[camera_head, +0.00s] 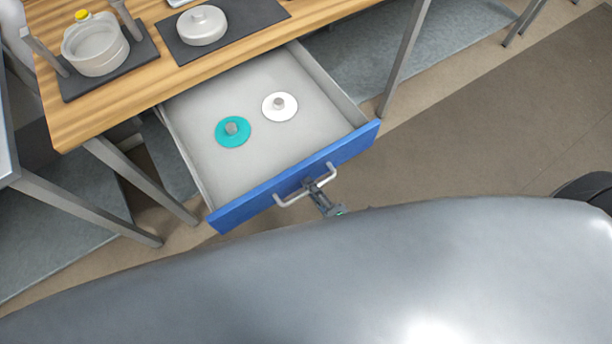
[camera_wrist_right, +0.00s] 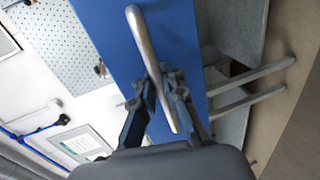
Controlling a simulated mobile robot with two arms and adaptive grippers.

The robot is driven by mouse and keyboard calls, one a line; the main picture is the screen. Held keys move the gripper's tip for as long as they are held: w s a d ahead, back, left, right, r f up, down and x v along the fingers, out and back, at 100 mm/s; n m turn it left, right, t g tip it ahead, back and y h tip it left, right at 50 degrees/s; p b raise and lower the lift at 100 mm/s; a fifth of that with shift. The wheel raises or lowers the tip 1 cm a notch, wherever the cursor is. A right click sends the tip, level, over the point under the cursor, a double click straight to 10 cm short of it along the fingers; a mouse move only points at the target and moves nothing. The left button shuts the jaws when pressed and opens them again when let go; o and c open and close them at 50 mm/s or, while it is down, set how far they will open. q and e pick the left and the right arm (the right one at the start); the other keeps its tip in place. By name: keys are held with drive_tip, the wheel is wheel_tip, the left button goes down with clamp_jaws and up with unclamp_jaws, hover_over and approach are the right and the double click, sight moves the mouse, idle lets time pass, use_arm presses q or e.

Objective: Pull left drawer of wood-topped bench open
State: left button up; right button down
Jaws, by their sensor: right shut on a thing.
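The blue-fronted drawer (camera_head: 240,208) of the wood-topped bench (camera_head: 140,90) stands well out from under the top. Its grey inside shows, with a teal disc (camera_head: 233,131) and a white disc (camera_head: 280,106) lying in it, each with a grey knob. My right gripper (camera_head: 315,186) is shut on the drawer's silver bar handle (camera_head: 291,199). In the right wrist view the gripper's fingers (camera_wrist_right: 163,92) close around the handle (camera_wrist_right: 146,45) in front of the blue drawer front (camera_wrist_right: 110,50). My left gripper is not seen.
On the bench top, a pale pot (camera_head: 95,48) and a pale round lidded part (camera_head: 201,25) sit on dark mats. Bench legs (camera_head: 404,55) stand on both sides of the drawer. Open floor (camera_head: 480,130) lies to the right. A large grey surface fills the lower picture.

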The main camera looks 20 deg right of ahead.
drive_tip(key=shift+s+d+r, duration=0.1)
drive_tip(key=shift+s+d, duration=0.05)
drive_tip(key=shift+s, duration=0.1)
drive_tip(key=c, duration=1.7)
unclamp_jaws()
drive_tip(key=shift+s, duration=0.15)
drive_tip(key=v, duration=1.1)
drive_tip(key=shift+s, duration=0.4)
drive_tip(key=shift+d, duration=0.15)
